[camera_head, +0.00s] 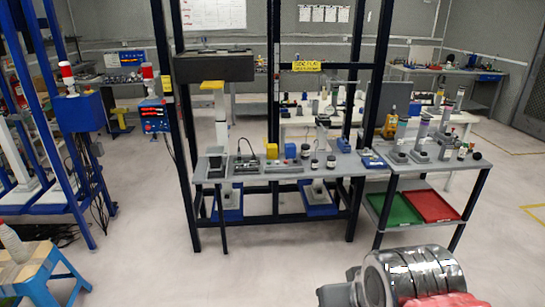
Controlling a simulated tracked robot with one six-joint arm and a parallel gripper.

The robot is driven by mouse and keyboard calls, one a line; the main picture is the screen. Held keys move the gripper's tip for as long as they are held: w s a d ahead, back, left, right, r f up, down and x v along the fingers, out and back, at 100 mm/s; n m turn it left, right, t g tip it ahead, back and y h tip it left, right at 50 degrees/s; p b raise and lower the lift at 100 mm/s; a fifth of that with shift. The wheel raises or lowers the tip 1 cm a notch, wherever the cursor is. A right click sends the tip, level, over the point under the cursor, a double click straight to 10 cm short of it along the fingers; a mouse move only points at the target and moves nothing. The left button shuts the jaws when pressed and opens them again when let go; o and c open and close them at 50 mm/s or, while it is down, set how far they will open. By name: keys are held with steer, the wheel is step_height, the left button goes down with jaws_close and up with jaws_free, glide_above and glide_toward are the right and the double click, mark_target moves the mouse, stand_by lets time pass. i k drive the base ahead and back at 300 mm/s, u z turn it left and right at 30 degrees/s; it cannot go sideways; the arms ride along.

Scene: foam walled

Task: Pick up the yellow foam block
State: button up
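A small yellow block (272,151) stands on the grey workbench (225,177) in the middle of the view, just left of a blue block (290,151). It is too small in the view to tell whether it is foam. I see no gripper fingers. A shiny silver ribbed cylinder with a red part below it shows at the bottom right and looks like a part of my own arm. It is well in front of the bench and far from the yellow block.
A dark frame with posts surrounds the bench. A side cart at right carries several upright devices (422,135) above green (398,208) and red (432,206) trays. A blue stool (40,272) stands at the lower left. The pale floor (190,270) before the bench is clear.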

mark_target(271, 148)
steer(key=u, duration=0.45)
steer(key=i, duration=0.7)
steer(key=u, duration=0.7)
steer(key=i, duration=1.65)
steer(key=z, duration=1)
steer(key=i, duration=1.05)
steer(key=z, duration=0.2)
